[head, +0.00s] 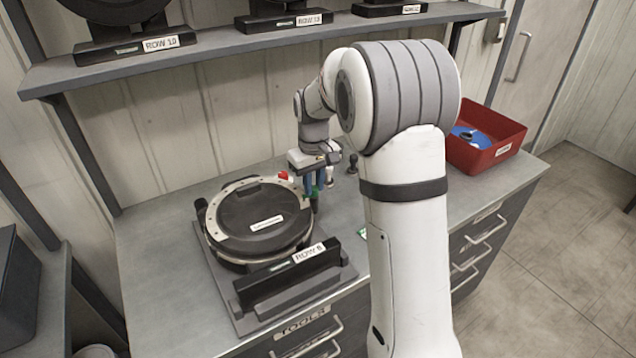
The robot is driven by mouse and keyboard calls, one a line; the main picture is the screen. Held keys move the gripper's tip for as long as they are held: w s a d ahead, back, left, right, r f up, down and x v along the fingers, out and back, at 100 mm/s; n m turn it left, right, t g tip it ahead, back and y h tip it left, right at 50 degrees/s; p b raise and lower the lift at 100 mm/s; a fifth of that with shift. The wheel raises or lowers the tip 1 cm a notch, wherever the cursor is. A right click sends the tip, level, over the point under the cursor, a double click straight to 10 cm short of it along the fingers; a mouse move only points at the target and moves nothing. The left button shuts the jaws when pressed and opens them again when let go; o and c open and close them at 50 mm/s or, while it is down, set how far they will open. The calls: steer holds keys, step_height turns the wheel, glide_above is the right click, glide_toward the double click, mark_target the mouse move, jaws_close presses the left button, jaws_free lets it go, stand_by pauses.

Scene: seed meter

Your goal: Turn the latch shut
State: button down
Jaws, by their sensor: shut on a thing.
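The seed meter (258,220), a round dark housing with a pale ring around its lid, lies on a dark base plate on the bench. A label on the front of its stand reads ROW 8. My gripper (313,194) points down at the meter's right edge, its blue and green fingers shut on a small dark part there. This part appears to be the latch; the fingers hide most of it, and its turn angle cannot be told. A small red piece (283,175) shows at the far side of the rim.
A red bin (487,150) holding a blue disc stands at the bench's right end. Small dark knobbed items (352,163) stand behind my gripper. A shelf (240,42) with more row units overhangs the back. The bench's front left is clear.

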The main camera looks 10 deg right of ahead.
mark_target(314, 187)
steer(key=shift+n, duration=1)
steer(key=c, duration=1.3)
jaws_free()
steer(key=shift+o, duration=0.2)
steer(key=shift+r, duration=0.1)
step_height(314, 187, up, 8)
steer(key=shift+w+f+b, duration=0.1)
steer(key=shift+f+b, duration=0.15)
steer(key=shift+b, duration=0.25)
steer(key=shift+r, duration=0.1)
